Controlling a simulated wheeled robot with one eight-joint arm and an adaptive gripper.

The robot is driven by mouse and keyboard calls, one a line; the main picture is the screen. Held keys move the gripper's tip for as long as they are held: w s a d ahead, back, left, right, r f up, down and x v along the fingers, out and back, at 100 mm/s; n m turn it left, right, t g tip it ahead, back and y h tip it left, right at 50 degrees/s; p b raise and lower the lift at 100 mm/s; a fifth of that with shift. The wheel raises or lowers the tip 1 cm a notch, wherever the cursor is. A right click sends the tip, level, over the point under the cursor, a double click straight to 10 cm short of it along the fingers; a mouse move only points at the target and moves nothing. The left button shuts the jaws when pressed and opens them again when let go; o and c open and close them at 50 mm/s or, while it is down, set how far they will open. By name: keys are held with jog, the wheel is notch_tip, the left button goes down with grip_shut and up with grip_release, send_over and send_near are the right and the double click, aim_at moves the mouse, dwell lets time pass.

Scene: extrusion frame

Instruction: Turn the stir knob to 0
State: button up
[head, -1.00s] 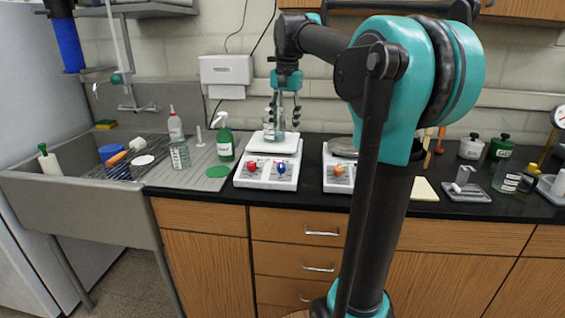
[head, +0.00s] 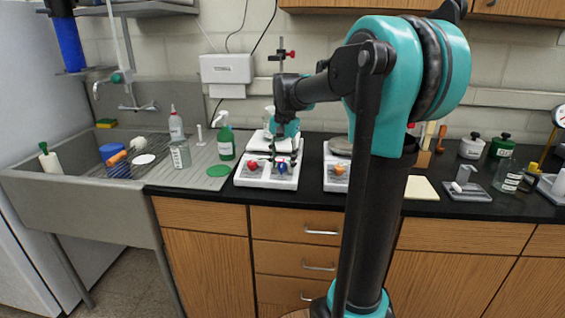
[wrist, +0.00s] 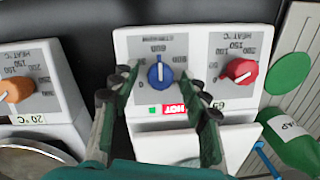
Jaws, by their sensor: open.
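The hot plate stirrer (head: 262,182) stands on the black counter. Its blue stir knob (wrist: 160,74) is on the front panel, with its white mark toward the top of the wrist picture, near upside-down scale numbers. The knob also shows in the head view (head: 283,168). A red heat knob (wrist: 239,70) sits beside it, outside my fingers. My gripper (wrist: 161,82) is open, its fingers on either side of the blue knob and apart from it in the wrist view. I cannot tell how far the tips are from the panel.
A second hot plate with an orange knob (wrist: 17,89) stands close by. A rod with a red clamp (head: 290,55) rises behind my gripper.

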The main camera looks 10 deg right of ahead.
grip_shut()
